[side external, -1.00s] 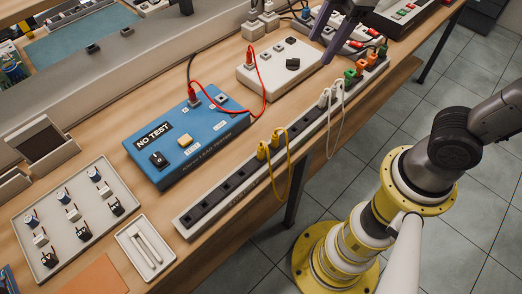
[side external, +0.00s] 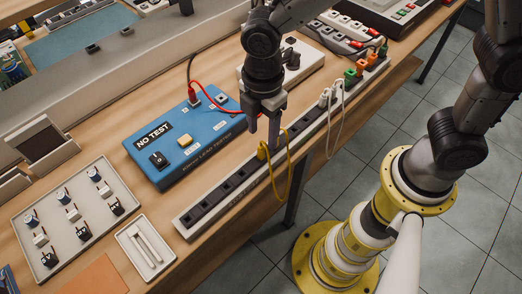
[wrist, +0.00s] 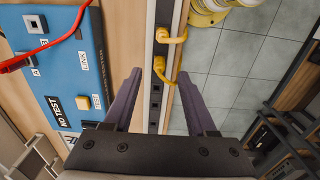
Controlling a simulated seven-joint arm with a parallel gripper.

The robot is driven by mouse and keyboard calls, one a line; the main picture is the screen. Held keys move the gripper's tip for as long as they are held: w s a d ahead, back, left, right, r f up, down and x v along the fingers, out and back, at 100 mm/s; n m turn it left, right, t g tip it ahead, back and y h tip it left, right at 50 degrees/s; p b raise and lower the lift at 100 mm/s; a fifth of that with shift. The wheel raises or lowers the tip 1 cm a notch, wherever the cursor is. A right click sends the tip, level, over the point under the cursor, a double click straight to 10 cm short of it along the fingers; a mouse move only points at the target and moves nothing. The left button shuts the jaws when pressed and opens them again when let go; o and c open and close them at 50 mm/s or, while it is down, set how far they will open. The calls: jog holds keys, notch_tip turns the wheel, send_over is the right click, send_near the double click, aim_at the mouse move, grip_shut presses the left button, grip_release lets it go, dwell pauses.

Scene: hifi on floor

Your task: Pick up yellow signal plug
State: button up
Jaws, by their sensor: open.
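Two yellow signal plugs sit in the long socket strip (side external: 187,222), joined by a looping yellow cable. The nearer yellow plug (side external: 262,152) shows beside my gripper in the side view. The other yellow plug is partly hidden by my gripper there. In the wrist view one yellow plug (wrist: 159,65) lies between my fingertips, and the other yellow plug (wrist: 162,36) is farther up the strip. My gripper (side external: 264,133) is open and points down above the strip. Its two fingers also show in the wrist view (wrist: 160,75), with nothing held.
A blue NO TEST box (side external: 165,178) with a red lead stands left of the strip. White plugs (side external: 324,97) and green and orange plugs sit farther along it. A white box (side external: 300,74) is behind my gripper. A tray of small parts (side external: 70,220) lies at left.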

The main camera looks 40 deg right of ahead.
aim_at(261, 148)
jog(key=shift+a+f, duration=0.2)
jog(key=shift+f, duration=2.8)
jog(key=shift+c, duration=0.2)
grip_shut()
